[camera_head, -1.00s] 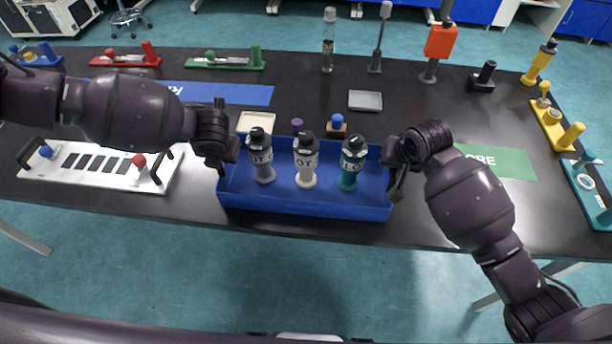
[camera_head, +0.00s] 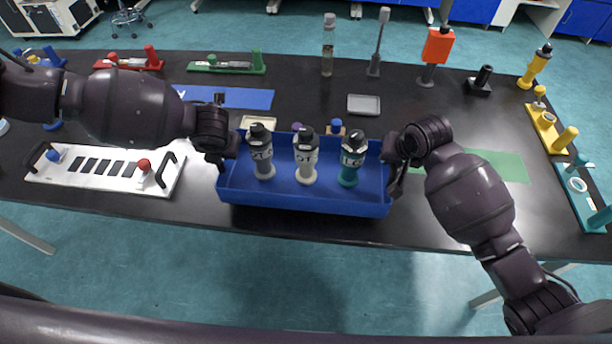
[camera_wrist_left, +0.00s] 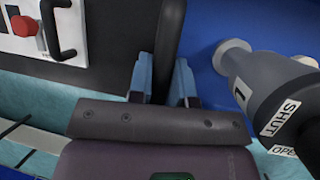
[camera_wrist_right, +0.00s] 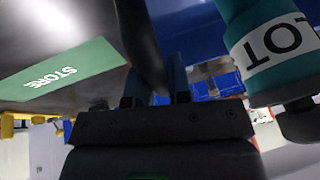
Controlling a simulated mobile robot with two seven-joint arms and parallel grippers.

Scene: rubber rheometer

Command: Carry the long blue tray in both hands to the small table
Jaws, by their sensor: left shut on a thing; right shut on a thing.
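The long blue tray (camera_head: 300,198) is held level across the front of the black table, at or just above its surface. Three lidded bottles stand upright in it: a grey one (camera_head: 262,155), a white one (camera_head: 306,160) and a teal one (camera_head: 351,162). No small table is identifiable in view.
The black table (camera_head: 420,225) bears a white panel with black handles (camera_head: 120,168) to the left. Behind the tray are a blue mat (camera_head: 235,97) and a grey dish (camera_head: 363,104). A green mat (camera_head: 500,166) lies to the right. Open floor (camera_head: 200,265) shows in front.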

